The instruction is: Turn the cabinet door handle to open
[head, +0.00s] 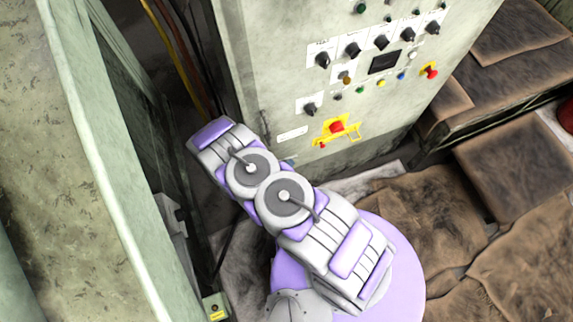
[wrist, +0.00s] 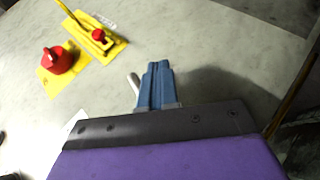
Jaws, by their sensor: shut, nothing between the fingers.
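The grey-green cabinet (head: 300,90) stands ahead, its door face carrying controls. In the wrist view, my gripper (wrist: 157,66) has its blue fingers pressed together, with nothing visible between them. A small pale metal piece (wrist: 133,86), probably the door handle, shows just left of the fingers. Its lower part is hidden, and I cannot tell whether the fingers touch it. In the head view, my arm covers most of the gripper and this handle area; only a small bluish bit shows beside the arm, below the white label (head: 292,134).
A red knob on a yellow plate (head: 337,127) sits close by on the panel; it also shows in the wrist view (wrist: 58,60). Dials and buttons fill the upper panel. Another cabinet wall (head: 90,130) stands at left. Brown padded blocks (head: 505,165) lie at right.

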